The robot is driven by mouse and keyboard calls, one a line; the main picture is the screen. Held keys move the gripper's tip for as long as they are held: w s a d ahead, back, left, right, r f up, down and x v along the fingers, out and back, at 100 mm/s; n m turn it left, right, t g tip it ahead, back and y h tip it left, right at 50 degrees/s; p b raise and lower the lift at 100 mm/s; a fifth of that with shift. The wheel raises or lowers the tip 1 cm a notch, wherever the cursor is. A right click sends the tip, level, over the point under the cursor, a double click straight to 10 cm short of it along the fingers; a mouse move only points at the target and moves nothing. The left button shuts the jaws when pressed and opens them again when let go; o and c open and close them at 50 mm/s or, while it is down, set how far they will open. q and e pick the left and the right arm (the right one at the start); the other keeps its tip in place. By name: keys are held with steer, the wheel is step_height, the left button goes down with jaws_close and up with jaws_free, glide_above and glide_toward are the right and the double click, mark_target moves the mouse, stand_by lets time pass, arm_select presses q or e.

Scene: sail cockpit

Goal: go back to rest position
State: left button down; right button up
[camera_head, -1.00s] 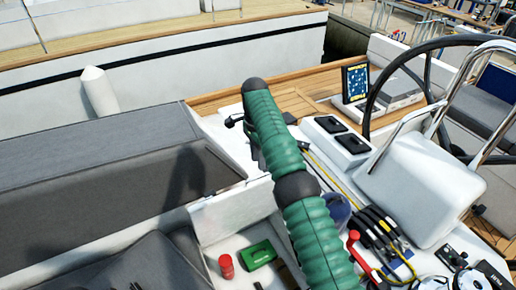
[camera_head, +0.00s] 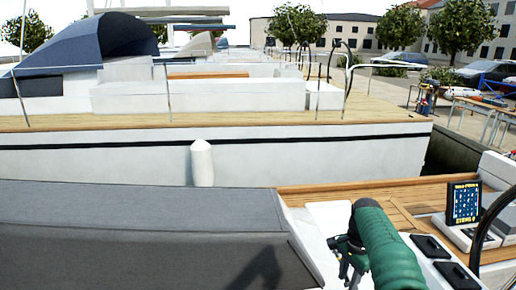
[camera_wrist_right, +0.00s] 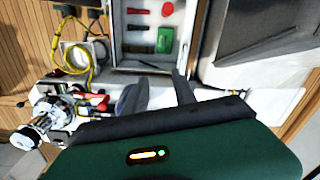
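My green right arm comes in from the bottom right of the head view. Its dark gripper (camera_head: 347,258) is over the white cockpit surface. In the right wrist view the two dark fingers of this gripper (camera_wrist_right: 157,92) stand apart with nothing between them. My left arm and gripper are not in view.
In the right wrist view an open white bin (camera_wrist_right: 119,38) holds a green box (camera_wrist_right: 165,40) and red items. A yellow rope (camera_wrist_right: 73,75) lies to its left. In the head view a display (camera_head: 464,202) stands right of my arm; a grey cushion (camera_head: 140,212) is left.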

steer(key=s+a+f+n+b, duration=0.2)
steer(key=s+f+n, duration=0.2)
steer(key=s, duration=0.5)
steer(key=s+a+f+n+t+b, duration=0.1)
steer(key=s+a+f+n+b, duration=0.1)
steer(key=s+f+n, duration=0.3)
steer(key=s+a+f+n+t+b, duration=0.1)
steer(key=s+a+f+n+b, duration=0.1)
steer(key=s, duration=1.1)
step_height(320, 180, down, 3)
steer(key=a+n, duration=0.1)
steer(key=n, duration=0.1)
steer(key=shift+s+a+r+n, duration=0.2)
steer(key=shift+s+a+n, duration=0.1)
steer(key=shift+s+a, duration=0.1)
steer(key=shift+w, duration=0.1)
